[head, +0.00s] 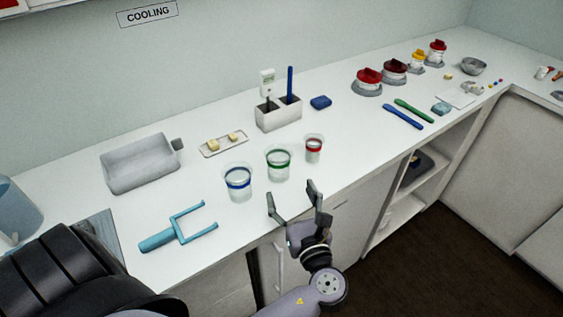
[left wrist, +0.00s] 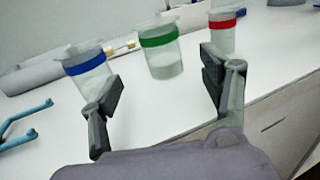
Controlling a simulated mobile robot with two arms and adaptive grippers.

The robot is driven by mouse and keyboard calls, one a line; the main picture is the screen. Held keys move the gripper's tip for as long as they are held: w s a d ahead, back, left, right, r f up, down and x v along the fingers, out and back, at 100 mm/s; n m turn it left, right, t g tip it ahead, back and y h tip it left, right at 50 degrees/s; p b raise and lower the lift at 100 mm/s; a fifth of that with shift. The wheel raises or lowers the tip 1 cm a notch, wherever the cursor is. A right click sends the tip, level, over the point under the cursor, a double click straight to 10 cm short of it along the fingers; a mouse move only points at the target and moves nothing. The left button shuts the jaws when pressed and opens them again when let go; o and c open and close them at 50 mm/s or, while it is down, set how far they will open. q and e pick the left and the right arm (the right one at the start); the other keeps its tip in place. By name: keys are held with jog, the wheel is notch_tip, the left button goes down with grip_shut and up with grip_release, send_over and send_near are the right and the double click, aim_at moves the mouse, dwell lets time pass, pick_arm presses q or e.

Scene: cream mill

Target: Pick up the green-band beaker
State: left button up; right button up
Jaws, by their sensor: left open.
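The green-band beaker (head: 278,165) is clear with a green ring and stands upright on the white counter. It stands between the blue-band beaker (head: 239,185) and the red-band beaker (head: 314,150). My left gripper (head: 294,203) is open and empty at the counter's front edge, just short of the green-band beaker and apart from it. In the left wrist view the green-band beaker (left wrist: 161,58) shows beyond and between the spread fingers (left wrist: 162,95). The blue-band beaker (left wrist: 88,68) is behind the left finger, and the red-band beaker (left wrist: 222,38) is behind the right finger. My right gripper is not in view.
A light-blue two-pronged tool (head: 178,235) lies left of the beakers. Behind them are a tray with yellowish pieces (head: 222,145), a grey basin (head: 140,168) and a holder (head: 278,115). Blue and green utensils (head: 403,117) lie to the right. Counter between them and the beakers is clear.

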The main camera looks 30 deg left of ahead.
aim_at(282, 170)
pick_arm(q)
jog(key=x, duration=0.5)
jog(key=shift+w+a+r+p, duration=0.1)
jog(key=shift+w+p, duration=0.1)
jog(key=shift+p, duration=0.2)
jog(key=shift+x, duration=0.8)
jog(key=p+x, duration=0.1)
jog(key=x, duration=0.2)
jog(key=shift+w+a, duration=0.2)
jog(key=shift+a, duration=0.1)
jog(key=shift+w+a+p, duration=0.3)
jog(key=shift+w+a, duration=0.05)
jog(key=shift+a, duration=0.05)
jog(key=shift+c, duration=0.5)
jog(key=c, duration=1.2)
